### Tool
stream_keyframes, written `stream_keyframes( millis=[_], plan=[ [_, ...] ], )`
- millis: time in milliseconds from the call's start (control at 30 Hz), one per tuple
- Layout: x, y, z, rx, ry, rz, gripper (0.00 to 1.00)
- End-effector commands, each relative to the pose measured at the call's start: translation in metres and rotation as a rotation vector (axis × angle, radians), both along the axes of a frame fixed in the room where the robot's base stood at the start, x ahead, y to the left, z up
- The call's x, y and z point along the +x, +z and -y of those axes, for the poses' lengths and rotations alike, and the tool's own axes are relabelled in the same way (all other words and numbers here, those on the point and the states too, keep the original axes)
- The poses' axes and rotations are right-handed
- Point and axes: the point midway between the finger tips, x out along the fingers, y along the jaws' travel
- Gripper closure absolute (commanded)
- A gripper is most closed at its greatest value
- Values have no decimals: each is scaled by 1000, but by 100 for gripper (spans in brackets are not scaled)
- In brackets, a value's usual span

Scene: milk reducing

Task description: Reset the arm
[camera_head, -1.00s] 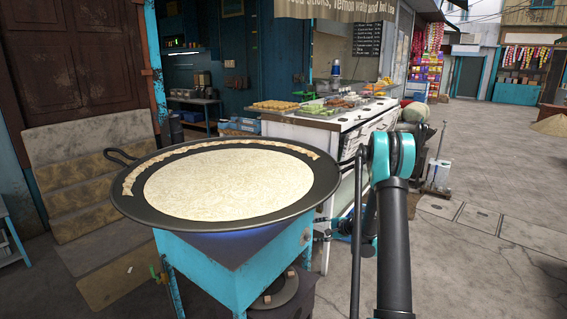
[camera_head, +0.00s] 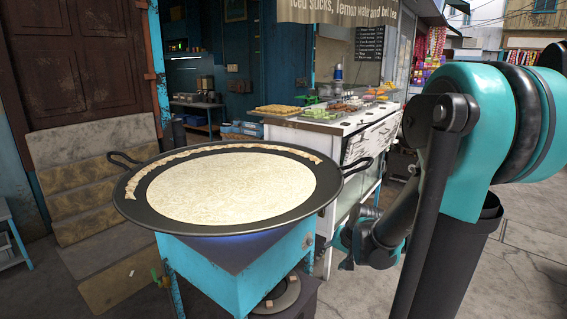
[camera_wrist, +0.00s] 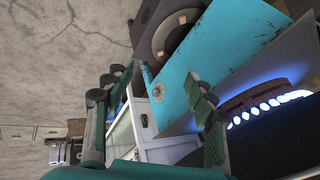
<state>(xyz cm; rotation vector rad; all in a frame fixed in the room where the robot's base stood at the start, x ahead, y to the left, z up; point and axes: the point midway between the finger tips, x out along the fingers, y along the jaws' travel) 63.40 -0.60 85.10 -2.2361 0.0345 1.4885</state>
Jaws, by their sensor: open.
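My gripper (camera_head: 343,252) hangs low beside the right side of the turquoise stand, below the pan's rim, in the head view. In the wrist view its two fingers (camera_wrist: 153,90) are spread apart with nothing between them. My arm rises large at the right of the head view. The wide black pan (camera_head: 240,227) sits on the stand and holds a pale, creamy layer of milk (camera_head: 235,187). A strip of thicker, tan cream lies along the pan's far edge. The gripper is apart from the pan.
The turquoise stand (camera_head: 207,268) carries the pan; blue flames (camera_wrist: 268,110) glow under it in the wrist view. A white counter (camera_head: 345,140) with food trays stands behind. Stone steps (camera_head: 85,180) are at left. The ground at right is open.

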Motion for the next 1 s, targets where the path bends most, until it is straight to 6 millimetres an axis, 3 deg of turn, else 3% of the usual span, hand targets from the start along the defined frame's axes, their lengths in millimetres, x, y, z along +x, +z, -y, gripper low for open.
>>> stream_keyframes(
  millis=[33, 200, 400, 600, 1000],
  plan=[
    [-21, 0, 2, -41, 32, -2, 44],
    [-79, -6, 14, -183, 141, -8, 44],
    [-127, -16, 28, -308, 238, -19, 44],
    [-144, -21, 34, -357, 276, -26, 44],
    [-144, -21, 34, -357, 276, -26, 44]
  ],
)
